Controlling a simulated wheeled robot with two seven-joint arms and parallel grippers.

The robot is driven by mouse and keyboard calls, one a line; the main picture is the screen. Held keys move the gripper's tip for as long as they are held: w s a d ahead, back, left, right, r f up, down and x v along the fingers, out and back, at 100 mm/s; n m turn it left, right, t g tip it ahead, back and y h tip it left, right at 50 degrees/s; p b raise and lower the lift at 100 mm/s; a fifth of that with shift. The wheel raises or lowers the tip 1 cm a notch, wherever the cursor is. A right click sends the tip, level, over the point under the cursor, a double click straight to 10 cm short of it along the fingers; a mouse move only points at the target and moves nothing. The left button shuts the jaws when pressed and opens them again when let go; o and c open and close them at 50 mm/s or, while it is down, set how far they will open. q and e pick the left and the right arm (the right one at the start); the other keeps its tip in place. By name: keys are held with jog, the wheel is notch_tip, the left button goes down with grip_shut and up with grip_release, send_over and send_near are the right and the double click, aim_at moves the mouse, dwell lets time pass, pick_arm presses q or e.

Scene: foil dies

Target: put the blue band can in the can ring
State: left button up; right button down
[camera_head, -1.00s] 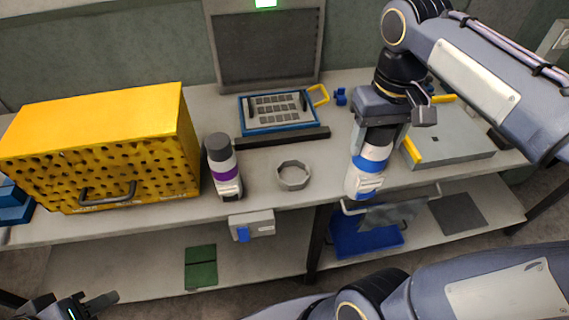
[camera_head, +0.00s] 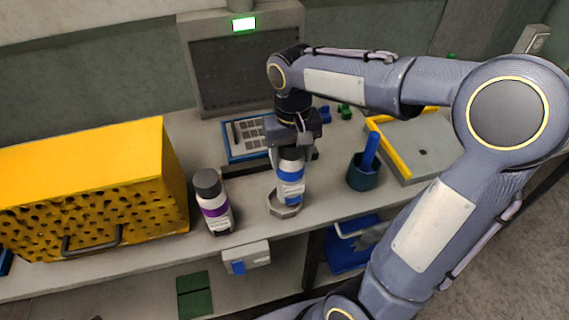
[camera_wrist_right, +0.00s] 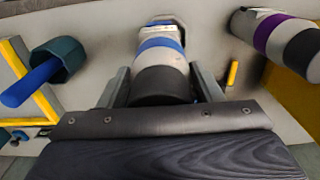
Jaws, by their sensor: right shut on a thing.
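The blue band can (camera_head: 291,172), white and grey with a blue band and dark cap, stands nearly upright at the can ring (camera_head: 285,211). Its lower end overlaps the grey ring; I cannot tell whether it is seated inside or just above. My right gripper (camera_head: 290,152) is shut on the can's upper part from above. In the right wrist view the can (camera_wrist_right: 161,50) sits between both fingers (camera_wrist_right: 163,88), with part of the ring (camera_wrist_right: 187,40) showing around its far end. My left gripper is not clearly visible.
A purple band can (camera_head: 212,203) stands left of the ring, near a yellow perforated box (camera_head: 90,190). A dark teal cup (camera_head: 362,178) with a blue handle stands to the right. A blue-framed tray (camera_head: 240,152) lies behind. A grey-yellow panel (camera_head: 418,148) is farther right.

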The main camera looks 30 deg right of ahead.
jog(key=shift+w+a+f, duration=0.25)
jog(key=shift+w+f, duration=0.2)
jog(key=shift+f, duration=0.1)
jog(key=shift+w+a+f, duration=0.1)
jog(key=shift+w+f, duration=0.05)
jog(key=shift+f, duration=0.85)
jog(key=shift+w+a+f, duration=0.1)
jog(key=shift+w+f, duration=0.05)
jog(key=shift+f, duration=0.9)
jog(key=shift+c, duration=2.1)
grip_release()
notch_tip(320, 180, up, 11)
jog(key=shift+f, duration=0.1)
jog(key=shift+s+r, duration=0.15)
jog(key=shift+r, duration=0.45)
jog(key=s+a+f+t+y, duration=0.2)
jog(key=s+f, duration=0.1)
jog(key=s, duration=0.5)
jog(key=s+a+f+n+t+y, duration=0.1)
jog(key=s+a+f+t, duration=0.1)
jog(key=s, duration=0.6)
notch_tip(320, 180, down, 2)
jog(key=shift+s+f+t+y, duration=0.1)
jog(key=shift+s+t+y, duration=0.3)
jog(key=shift+t, duration=0.4)
